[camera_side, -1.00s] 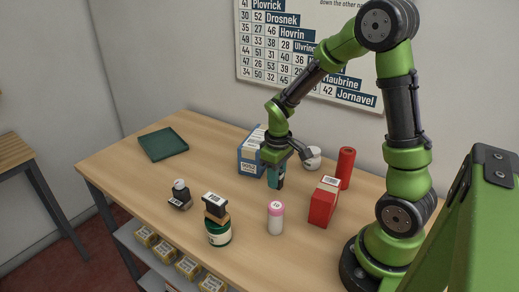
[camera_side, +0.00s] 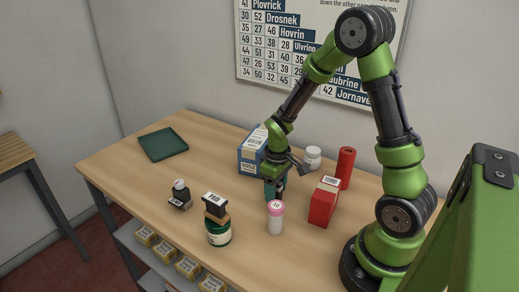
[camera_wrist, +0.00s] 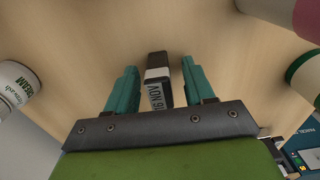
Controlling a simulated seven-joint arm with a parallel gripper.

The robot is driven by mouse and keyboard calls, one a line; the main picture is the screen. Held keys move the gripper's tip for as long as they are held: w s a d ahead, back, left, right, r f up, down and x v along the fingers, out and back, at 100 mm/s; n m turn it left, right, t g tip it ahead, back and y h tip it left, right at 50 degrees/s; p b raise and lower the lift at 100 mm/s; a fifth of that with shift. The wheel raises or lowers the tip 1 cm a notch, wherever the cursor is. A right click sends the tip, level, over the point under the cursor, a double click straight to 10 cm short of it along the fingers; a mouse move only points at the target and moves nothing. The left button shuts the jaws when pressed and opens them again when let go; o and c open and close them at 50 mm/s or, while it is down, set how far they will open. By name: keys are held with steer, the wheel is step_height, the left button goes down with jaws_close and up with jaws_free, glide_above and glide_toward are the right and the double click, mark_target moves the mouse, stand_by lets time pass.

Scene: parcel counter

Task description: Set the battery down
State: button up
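The battery (camera_wrist: 158,68) is a dark block with a pale band and printed lettering. In the wrist view it is between the two teal fingers of my gripper (camera_wrist: 160,75). A gap shows on each side of it, wider on the right, so the fingers look open around it. In the side view my gripper (camera_side: 274,194) is low over the wooden table (camera_side: 120,178), between the blue box and the pink-capped bottle. The battery cannot be made out there. Whether its base touches the table is hard to tell.
A blue box (camera_side: 252,160), white jar (camera_side: 312,156), red cylinder (camera_side: 346,168), red box (camera_side: 323,206) and pink-capped bottle (camera_side: 275,222) stand close around my gripper. A green jar (camera_side: 219,236) carries stacked blocks.

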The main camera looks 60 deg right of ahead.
step_height(320, 180, up, 12)
steer(key=s+a+r+m+t+y, duration=0.2)
steer(key=s+a+r+m+t, duration=0.2)
steer(key=s+a+r+t, duration=0.3)
steer(key=s+a+r, duration=0.1)
steer(key=a+r, duration=0.3)
steer(key=shift+s+a+r, duration=0.25)
steer(key=shift+a, duration=0.15)
